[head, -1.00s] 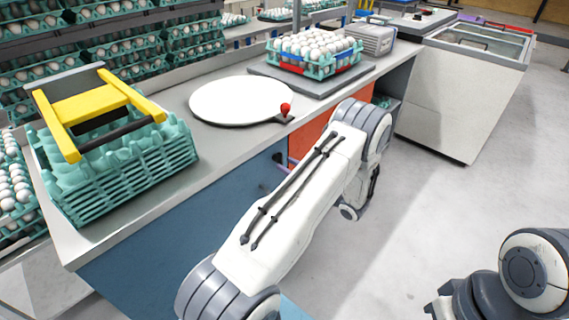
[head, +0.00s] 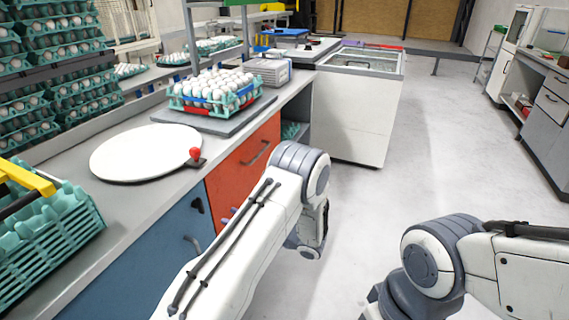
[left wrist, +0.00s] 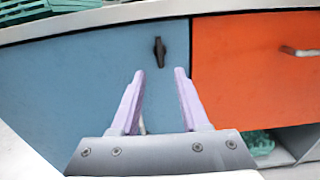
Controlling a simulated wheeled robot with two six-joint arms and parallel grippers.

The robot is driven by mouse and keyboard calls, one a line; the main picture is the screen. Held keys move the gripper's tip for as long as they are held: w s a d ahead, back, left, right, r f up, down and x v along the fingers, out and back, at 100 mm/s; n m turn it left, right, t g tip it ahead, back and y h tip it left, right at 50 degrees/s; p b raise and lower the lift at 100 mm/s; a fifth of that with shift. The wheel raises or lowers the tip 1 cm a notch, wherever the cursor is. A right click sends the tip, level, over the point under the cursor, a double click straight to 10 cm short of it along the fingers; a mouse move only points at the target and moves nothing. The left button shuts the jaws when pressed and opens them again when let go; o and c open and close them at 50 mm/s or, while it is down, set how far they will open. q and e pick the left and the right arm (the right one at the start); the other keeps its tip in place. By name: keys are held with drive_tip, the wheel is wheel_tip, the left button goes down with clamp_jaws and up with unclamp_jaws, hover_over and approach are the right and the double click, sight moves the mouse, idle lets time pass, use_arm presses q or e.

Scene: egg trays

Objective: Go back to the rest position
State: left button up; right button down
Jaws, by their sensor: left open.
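My left arm (head: 245,235) reaches forward beside the counter front. In the left wrist view my left gripper (left wrist: 159,76) is open, with its two lilac fingers apart and nothing between them. It faces the blue cabinet door (left wrist: 85,75) with a black handle (left wrist: 160,50). In the head view the arm hides most of this gripper. My right arm (head: 440,260) is folded at the lower right, and its gripper does not show.
The grey counter (head: 130,205) holds a teal crate (head: 50,250), a white round plate (head: 145,152) with a red knob (head: 196,154), and a tray of eggs (head: 215,92). A white chest freezer (head: 350,115) stands beyond. The floor (head: 450,150) on the right is clear.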

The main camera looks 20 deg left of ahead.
use_arm(q)
drive_tip(key=s+d+r+n+h, duration=0.4)
drive_tip(key=s+d+h, duration=0.2)
drive_tip(key=s+d, duration=0.3)
drive_tip(key=s+d+r+n+g+h, duration=0.1)
drive_tip(key=s+d+r+n+h, duration=0.3)
drive_tip(key=s+d+h, duration=0.4)
drive_tip(key=s+d+r+n+h, duration=0.4)
drive_tip(key=s+d+h, duration=0.1)
drive_tip(key=s+d, duration=0.55)
wheel_tip(320, 180, up, 14)
drive_tip(key=p, duration=1.4)
drive_tip(key=shift+w+r, duration=0.25)
